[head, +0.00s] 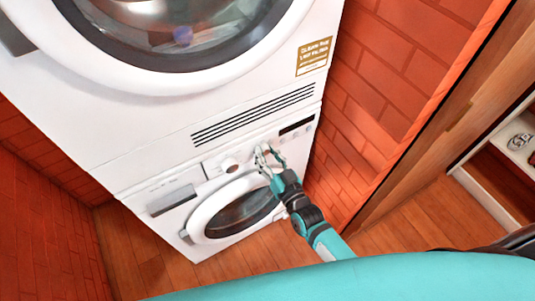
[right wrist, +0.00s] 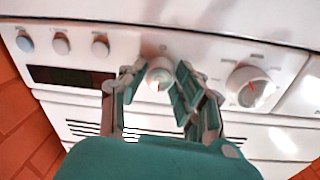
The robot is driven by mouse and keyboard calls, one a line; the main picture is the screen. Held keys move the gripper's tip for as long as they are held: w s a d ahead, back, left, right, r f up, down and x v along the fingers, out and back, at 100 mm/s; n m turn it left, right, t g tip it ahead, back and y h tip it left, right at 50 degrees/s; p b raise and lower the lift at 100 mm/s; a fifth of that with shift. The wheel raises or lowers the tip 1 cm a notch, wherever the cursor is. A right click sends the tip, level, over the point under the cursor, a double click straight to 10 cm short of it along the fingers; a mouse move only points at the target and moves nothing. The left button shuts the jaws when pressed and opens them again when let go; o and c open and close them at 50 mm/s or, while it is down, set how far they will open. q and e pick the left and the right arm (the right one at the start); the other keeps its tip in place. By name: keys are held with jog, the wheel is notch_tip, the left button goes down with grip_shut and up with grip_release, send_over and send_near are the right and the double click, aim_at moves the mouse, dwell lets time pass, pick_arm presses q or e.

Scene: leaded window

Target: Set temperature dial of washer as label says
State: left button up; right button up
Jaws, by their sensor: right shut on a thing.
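The lower white washer (head: 168,181) has a control panel with round dials. My right gripper (head: 266,158) is at this panel, shut on a small white dial (right wrist: 160,74) with a red mark. The dial sits between the two fingers in the right wrist view, where the gripper (right wrist: 158,82) shows up close. A larger white dial (right wrist: 250,87) with a red pointer and printed marks around it is beside the gripper, and it also shows in the head view (head: 230,166). A gold label (head: 314,56) is on the upper machine; its text is too small to read. My left gripper is out of view.
The upper white machine (head: 180,105) is stacked on the washer. Several round buttons (right wrist: 61,44) and a dark display (right wrist: 70,76) are on the panel. A brick wall (head: 385,75) stands close on the right. Wooden floor (head: 150,265) is open in front.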

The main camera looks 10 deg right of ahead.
jog(key=shift+m, duration=0.4)
grip_shut()
jog(key=m, duration=0.4)
jog(key=shift+m+p, duration=0.4)
jog(key=m, duration=0.5)
jog(key=shift+m+g+b, duration=0.3)
jog(key=shift+m, duration=0.3)
jog(key=o, duration=1.1)
grip_release()
jog(key=v, duration=1.2)
jog(key=shift+d, duration=0.15)
